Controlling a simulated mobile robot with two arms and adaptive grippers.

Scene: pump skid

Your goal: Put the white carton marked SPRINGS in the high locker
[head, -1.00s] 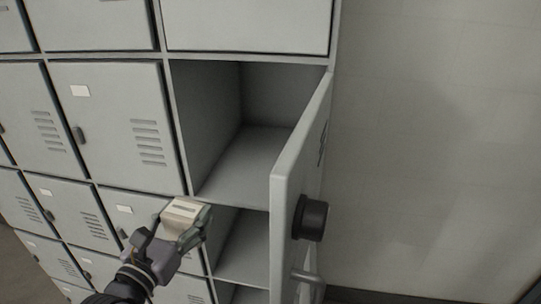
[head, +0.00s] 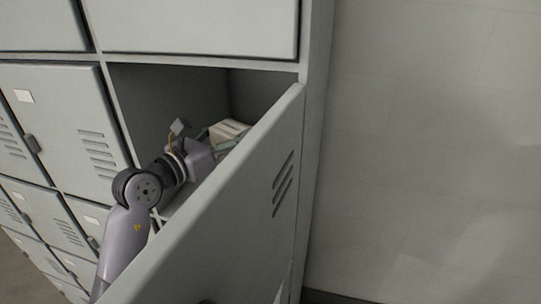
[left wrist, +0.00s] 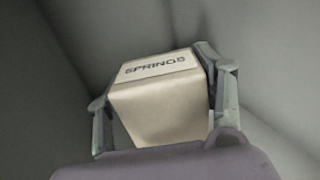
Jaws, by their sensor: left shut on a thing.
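The white carton (head: 229,130) is inside the open upper locker compartment (head: 165,100), partly hidden by my gripper and the locker door. In the left wrist view the carton (left wrist: 160,105) shows the word SPRINGS on its label, with a finger on each side of it. My left gripper (head: 213,138) is shut on the carton, its arm reaching in past the door's edge. I cannot see whether the carton touches the compartment floor. The left gripper also shows in the left wrist view (left wrist: 165,110). My right gripper is not in view.
The open locker door (head: 235,215) stands in front of the compartment's right part and hides much of its floor. Closed lockers (head: 70,120) lie to the left and above. A bare wall (head: 420,150) is on the right.

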